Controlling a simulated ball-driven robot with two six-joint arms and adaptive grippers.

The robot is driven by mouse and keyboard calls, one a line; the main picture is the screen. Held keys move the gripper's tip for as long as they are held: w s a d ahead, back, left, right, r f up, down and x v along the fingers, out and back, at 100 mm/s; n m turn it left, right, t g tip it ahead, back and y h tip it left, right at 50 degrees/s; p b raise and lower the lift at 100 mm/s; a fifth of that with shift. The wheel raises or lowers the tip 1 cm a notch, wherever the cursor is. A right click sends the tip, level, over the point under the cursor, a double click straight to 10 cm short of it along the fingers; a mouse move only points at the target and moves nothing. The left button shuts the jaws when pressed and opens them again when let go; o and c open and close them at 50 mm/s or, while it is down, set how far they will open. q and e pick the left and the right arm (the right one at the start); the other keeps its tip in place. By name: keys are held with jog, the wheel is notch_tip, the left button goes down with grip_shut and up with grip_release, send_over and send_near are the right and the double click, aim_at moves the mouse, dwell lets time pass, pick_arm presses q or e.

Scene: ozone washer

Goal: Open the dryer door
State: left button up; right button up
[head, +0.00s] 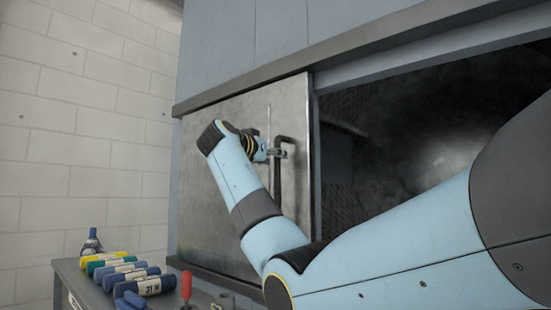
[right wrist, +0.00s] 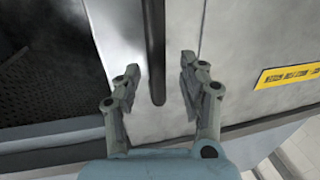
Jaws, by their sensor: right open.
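The dryer door (head: 232,108) is a grey metal sliding panel in the head view. It stands at the left, beside a wide dark opening (head: 415,110) in the machine. A black vertical handle (head: 277,185) is mounted near the door's right edge. My right gripper (head: 276,153) is at the upper part of the handle, partly hidden by my wrist. In the right wrist view my right gripper (right wrist: 160,75) is open, with the dark handle bar (right wrist: 154,45) between its separated fingers. Contact with the handle cannot be told. My left gripper does not show.
A grey table (head: 75,280) at the lower left holds several coloured rolled bundles (head: 118,274), a bottle (head: 92,243) and a red-handled tool (head: 186,286). A pale brick wall (head: 85,130) stands behind it. A yellow label (right wrist: 288,75) shows in the wrist view.

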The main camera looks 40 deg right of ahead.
jog(key=v, duration=0.9)
jog(key=shift+a, duration=0.4)
